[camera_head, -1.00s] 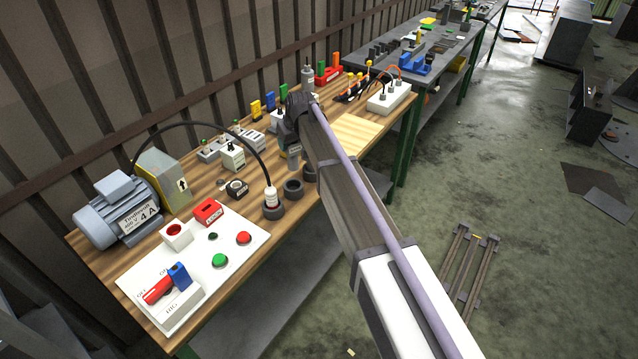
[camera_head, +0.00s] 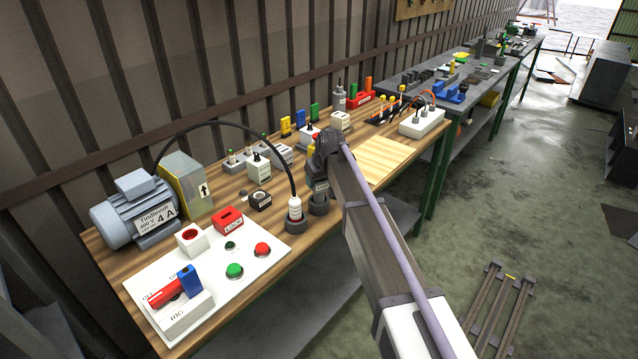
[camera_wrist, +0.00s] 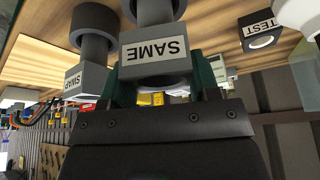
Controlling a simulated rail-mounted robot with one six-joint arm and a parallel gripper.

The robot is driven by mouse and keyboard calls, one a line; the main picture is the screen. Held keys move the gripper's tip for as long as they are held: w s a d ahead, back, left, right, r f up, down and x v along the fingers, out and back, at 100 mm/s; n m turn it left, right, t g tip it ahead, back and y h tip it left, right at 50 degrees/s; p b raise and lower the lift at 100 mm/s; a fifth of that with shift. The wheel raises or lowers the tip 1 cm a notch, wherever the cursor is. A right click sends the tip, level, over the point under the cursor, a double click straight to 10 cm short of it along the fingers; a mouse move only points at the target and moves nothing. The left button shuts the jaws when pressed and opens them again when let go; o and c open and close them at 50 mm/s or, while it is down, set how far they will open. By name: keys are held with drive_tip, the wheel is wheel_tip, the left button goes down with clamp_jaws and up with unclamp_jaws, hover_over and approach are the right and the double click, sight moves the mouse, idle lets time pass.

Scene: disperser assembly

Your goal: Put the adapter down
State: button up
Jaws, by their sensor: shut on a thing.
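The adapter, a grey block with a SAME label (camera_wrist: 156,55), sits between the dark green fingers of my gripper (camera_wrist: 165,88) in the wrist view. My gripper is shut on it. In the head view, my gripper (camera_head: 320,176) holds the adapter (camera_head: 318,188) upright right over a black ring (camera_head: 319,205) at the bench's front. The adapter's lower end is at the ring; I cannot tell whether it rests fully in it. My arm and wrist hide part of this spot.
A plug with a black cable stands in the left neighbouring ring (camera_head: 295,218). The white switch panel (camera_head: 205,290) is at the left. A bare light board (camera_head: 385,160) is to the right.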

drive_tip(key=shift+f, duration=0.2)
drive_tip(key=o, duration=1.5)
drive_tip(key=p+v, duration=1.1)
drive_tip(key=v, duration=0.1)
drive_tip(key=shift+r, duration=0.3)
drive_tip(key=s+d+m+g+h, duration=0.1)
drive_tip(key=s+d+m, duration=0.1)
drive_tip(key=s+d, duration=0.7)
drive_tip(key=s+d+f+m+g+h, duration=0.15)
drive_tip(key=s+d, duration=0.35)
drive_tip(key=s, duration=0.9)
drive_tip(key=s+d+m+g, duration=0.2)
drive_tip(key=s+d+m, duration=0.1)
drive_tip(key=s+d, duration=0.65)
drive_tip(key=shift+t, duration=0.25)
drive_tip(key=f+b, duration=0.1)
drive_tip(key=a+f+b, duration=0.1)
drive_tip(key=s+a+f+b, duration=0.1)
drive_tip(key=f+b, duration=0.1)
